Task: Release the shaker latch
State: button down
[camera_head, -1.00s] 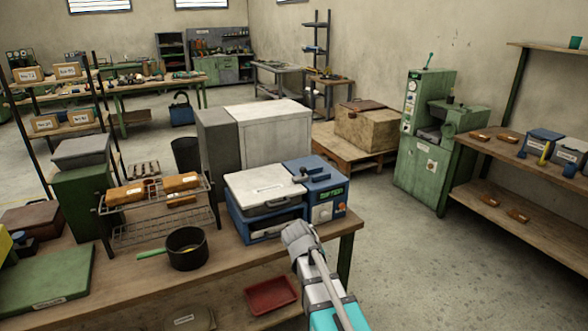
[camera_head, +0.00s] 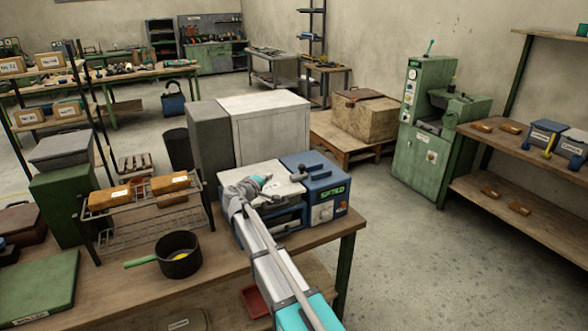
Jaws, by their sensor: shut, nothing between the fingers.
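The shaker (camera_head: 326,212) is a blue machine on the wooden bench, with a pale lid (camera_head: 278,172) over its left part and a green display on its front. A small dark lever (camera_head: 299,173) sits where the lid meets the blue right part; it looks like the latch, but it is too small to tell its position. My gripper (camera_head: 264,181) is over the lid, left of the lever, and apart from it. It is shut and empty. My wrist and arm hide the lid's front left and much of the shaker's front.
A grey and white cabinet (camera_head: 265,130) stands close behind the shaker. A wire rack (camera_head: 150,225) with wrapped blocks and a dark pan (camera_head: 178,256) are to the left on the bench (camera_head: 115,285). A green machine (camera_head: 425,135) stands across the open floor at right.

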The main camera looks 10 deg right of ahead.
aim_at(293, 176)
jog(key=shift+w+d, duration=0.1)
jog(key=shift+d, duration=0.05)
jog(key=b+x, duration=0.1)
jog(key=x, duration=0.8)
jog(key=shift+w, duration=0.15)
jog(key=d, duration=0.2)
jog(key=d+b, duration=0.1)
jog(key=shift+w+f, duration=0.2)
jog(key=shift+f, duration=0.1)
jog(key=shift+w+d+f, duration=0.1)
jog(key=shift+w+d, duration=0.05)
jog(key=shift+d, duration=0.55)
jog(key=shift+w, duration=0.1)
